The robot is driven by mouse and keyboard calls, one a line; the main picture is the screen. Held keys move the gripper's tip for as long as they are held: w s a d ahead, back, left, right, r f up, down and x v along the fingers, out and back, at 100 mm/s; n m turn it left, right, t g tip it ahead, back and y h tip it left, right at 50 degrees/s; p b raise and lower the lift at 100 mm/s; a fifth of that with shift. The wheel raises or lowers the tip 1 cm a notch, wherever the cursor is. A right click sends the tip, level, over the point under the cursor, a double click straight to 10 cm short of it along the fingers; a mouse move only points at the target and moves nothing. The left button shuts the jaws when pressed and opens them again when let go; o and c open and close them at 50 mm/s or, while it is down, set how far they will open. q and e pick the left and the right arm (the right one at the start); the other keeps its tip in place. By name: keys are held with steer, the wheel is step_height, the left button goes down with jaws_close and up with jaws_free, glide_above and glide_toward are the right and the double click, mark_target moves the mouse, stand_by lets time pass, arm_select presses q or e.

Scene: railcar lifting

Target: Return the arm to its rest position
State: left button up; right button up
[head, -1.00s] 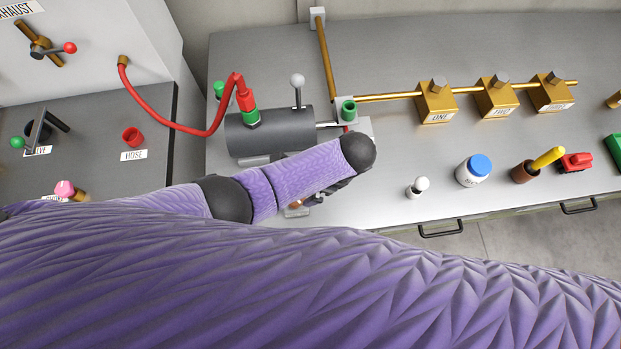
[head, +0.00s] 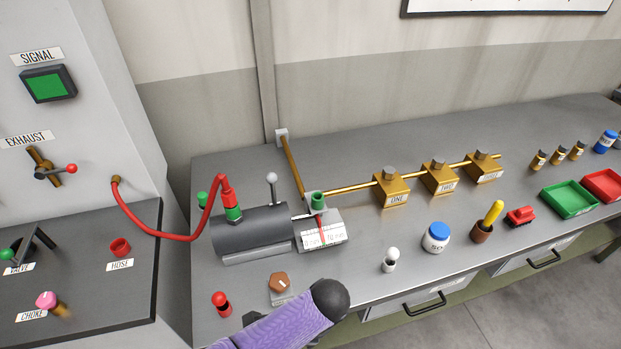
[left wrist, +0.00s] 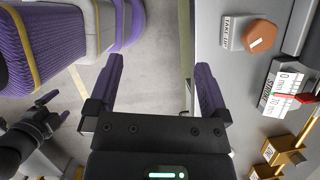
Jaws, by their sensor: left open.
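My left arm (head: 285,322) enters the head view at the bottom centre, in front of the bench. Its gripper is out of sight there. In the left wrist view my left gripper (left wrist: 160,75) is open, with nothing between its two purple fingers and floor behind them. My right gripper (left wrist: 64,103) shows at the left of that view, its dark fingers apart and empty. The brown take-up knob (left wrist: 262,36) is right of the left gripper, apart from it; it also shows in the head view (head: 279,282).
The bench holds a dark cylinder (head: 250,232) with a red hose (head: 182,236), a stroke scale (head: 320,235), brass blocks (head: 391,190), a white-topped peg (head: 390,262) and a blue-lidded jar (head: 436,238). A red-topped peg (head: 221,302) stands near the arm. Open floor (head: 530,310) lies at the right front.

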arm_select(q)
steer(key=s+d+r+n+h, duration=0.1)
steer(key=s+d+n+h, duration=0.2)
steer(key=s+n+h, duration=0.1)
steer(key=s+a+r+n+t, duration=0.2)
steer(key=a+r+n, duration=0.3)
steer(key=a+n, duration=0.15)
steer(key=s+a+r+n+t, duration=0.25)
steer(key=a+r+n, duration=0.25)
steer(key=a, duration=0.3)
step_height(320, 180, down, 33)
steer(key=s+g+b, duration=0.3)
steer(key=b, duration=1.2)
steer(key=s+a+f+b, duration=0.1)
steer(key=s+f+b, duration=0.4)
steer(key=f, duration=0.5)
steer(key=s+a+f+b, duration=0.2)
steer(key=s+f+b, duration=0.3)
steer(key=s+f, duration=0.3)
step_height(320, 180, down, 4)
steer(key=shift+s+r+g, duration=0.15)
steer(key=shift+r+g, duration=0.1)
steer(key=shift+g, duration=0.2)
arm_select(e)
step_height(320, 180, down, 26)
steer(key=s+d, duration=0.1)
steer(key=shift+r, duration=0.25)
arm_select(q)
steer(key=shift+a+m, duration=0.1)
steer(key=shift+m, duration=0.15)
